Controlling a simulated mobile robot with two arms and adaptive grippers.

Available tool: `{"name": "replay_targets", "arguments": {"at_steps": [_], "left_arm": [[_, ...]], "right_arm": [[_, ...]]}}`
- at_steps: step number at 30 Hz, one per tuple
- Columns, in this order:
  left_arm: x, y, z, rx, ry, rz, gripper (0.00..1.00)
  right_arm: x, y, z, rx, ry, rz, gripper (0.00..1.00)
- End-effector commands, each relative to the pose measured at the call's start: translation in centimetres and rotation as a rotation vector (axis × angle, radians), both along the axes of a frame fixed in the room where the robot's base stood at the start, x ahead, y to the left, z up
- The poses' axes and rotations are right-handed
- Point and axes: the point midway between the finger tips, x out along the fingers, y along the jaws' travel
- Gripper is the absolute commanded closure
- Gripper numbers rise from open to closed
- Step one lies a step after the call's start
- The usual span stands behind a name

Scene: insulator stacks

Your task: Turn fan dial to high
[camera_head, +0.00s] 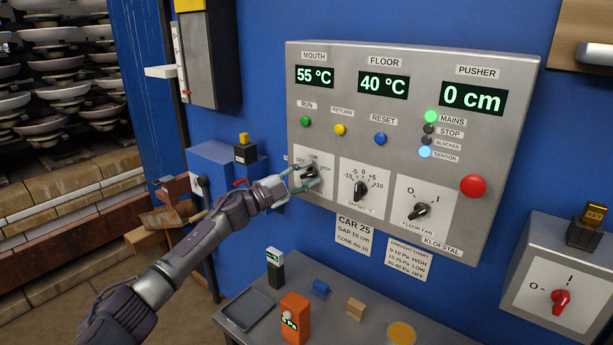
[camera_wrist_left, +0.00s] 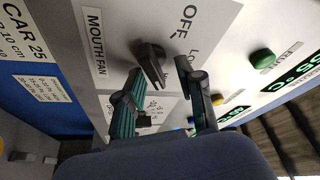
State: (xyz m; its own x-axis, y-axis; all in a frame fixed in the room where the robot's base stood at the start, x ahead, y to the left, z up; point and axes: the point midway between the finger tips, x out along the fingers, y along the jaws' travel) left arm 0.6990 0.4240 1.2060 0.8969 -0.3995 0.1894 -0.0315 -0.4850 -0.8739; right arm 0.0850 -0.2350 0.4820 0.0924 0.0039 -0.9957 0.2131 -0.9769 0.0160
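The mouth fan dial (camera_head: 311,172) is a black knob on a white plate at the lower left of the grey control panel (camera_head: 450,130). In the left wrist view the knob (camera_wrist_left: 150,65) shows near the OFF and LOW lettering; its HIGH mark is hidden there. My left gripper (camera_head: 297,180) reaches the dial from the left. In the left wrist view its two teal fingers (camera_wrist_left: 160,72) are apart, one on each side of the knob. I cannot tell whether they touch it. Which mark the knob points to is unclear. My right gripper is not in view.
An offset dial (camera_head: 361,189) and a floor fan dial (camera_head: 420,211) sit right of it. A red button (camera_head: 473,186) is at the panel's right. A grey table (camera_head: 345,320) below holds an orange pressure meter (camera_head: 294,318) and small blocks. A red-handled switch box (camera_head: 558,290) stands right.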

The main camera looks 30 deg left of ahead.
Motion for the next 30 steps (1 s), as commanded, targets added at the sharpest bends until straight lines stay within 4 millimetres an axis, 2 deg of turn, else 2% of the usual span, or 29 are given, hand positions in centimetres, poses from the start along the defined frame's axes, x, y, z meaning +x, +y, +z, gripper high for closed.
{"name": "replay_targets", "arguments": {"at_steps": [6, 10, 21, 30], "left_arm": [[-0.1, -0.1, -0.2, -0.001, 0.002, -0.003, 0.62], [-1.0, 0.3, -0.5, 0.000, 0.004, -0.003, 0.62], [-7.0, 3.1, -2.0, 0.000, 0.009, -0.004, 0.62], [-10.1, 4.6, -2.5, 0.000, 0.005, -0.003, 0.62]], "right_arm": [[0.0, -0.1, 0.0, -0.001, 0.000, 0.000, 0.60], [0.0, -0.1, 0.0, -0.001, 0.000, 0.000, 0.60], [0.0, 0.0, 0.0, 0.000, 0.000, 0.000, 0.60], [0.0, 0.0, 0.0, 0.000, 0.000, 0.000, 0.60]]}}
